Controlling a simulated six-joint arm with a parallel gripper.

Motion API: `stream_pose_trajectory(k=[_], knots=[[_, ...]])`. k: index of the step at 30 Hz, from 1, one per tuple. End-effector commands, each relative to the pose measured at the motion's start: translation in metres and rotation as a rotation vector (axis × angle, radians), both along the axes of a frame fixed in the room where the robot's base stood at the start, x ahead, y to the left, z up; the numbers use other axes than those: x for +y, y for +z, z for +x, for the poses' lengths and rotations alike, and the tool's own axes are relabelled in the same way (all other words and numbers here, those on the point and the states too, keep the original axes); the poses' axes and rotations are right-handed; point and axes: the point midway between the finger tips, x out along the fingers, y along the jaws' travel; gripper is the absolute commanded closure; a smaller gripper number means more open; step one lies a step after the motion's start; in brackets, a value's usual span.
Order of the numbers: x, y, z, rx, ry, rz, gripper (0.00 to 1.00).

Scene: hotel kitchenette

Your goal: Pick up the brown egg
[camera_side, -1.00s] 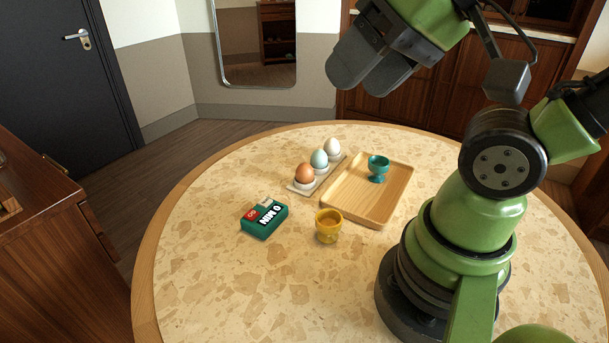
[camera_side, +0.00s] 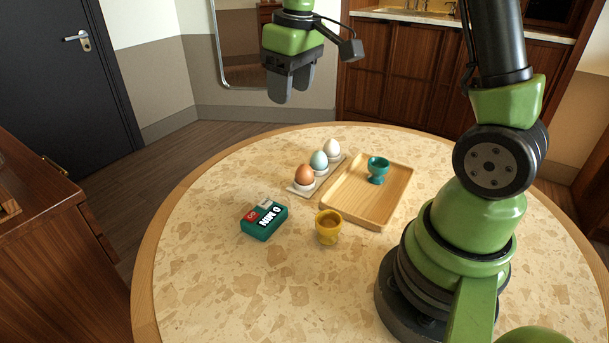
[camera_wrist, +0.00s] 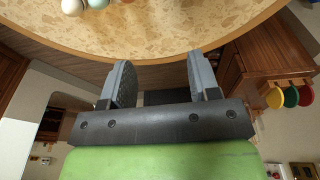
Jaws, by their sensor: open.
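My gripper (camera_side: 290,98) is high above the table's far side, fingers pointing down, empty and apart from the eggs. In the wrist view my gripper (camera_wrist: 158,72) shows two fingers spread with nothing between them. There the white egg (camera_wrist: 72,6) and blue egg (camera_wrist: 97,3) are cut by the top edge.
A wooden tray (camera_side: 350,208) holding a teal egg cup (camera_side: 377,170) lies right of the eggs. A yellow cup (camera_side: 328,226) and a green box (camera_side: 264,219) stand nearer. The table (camera_side: 230,290) is clear at front left. Colored cups (camera_wrist: 290,96) hang in the wrist view.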

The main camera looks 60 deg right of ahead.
Motion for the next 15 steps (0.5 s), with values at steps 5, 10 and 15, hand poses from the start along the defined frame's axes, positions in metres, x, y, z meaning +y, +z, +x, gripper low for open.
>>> stream_pose_trajectory(k=[5, 10, 15], knots=[[-0.039, -0.062, 0.024, 0.15, 0.095, -0.016, 0.44], [-0.062, -0.104, 0.029, 0.236, 0.164, -0.013, 0.44], [-0.07, -0.125, 0.029, 0.268, 0.193, -0.01, 0.44]])
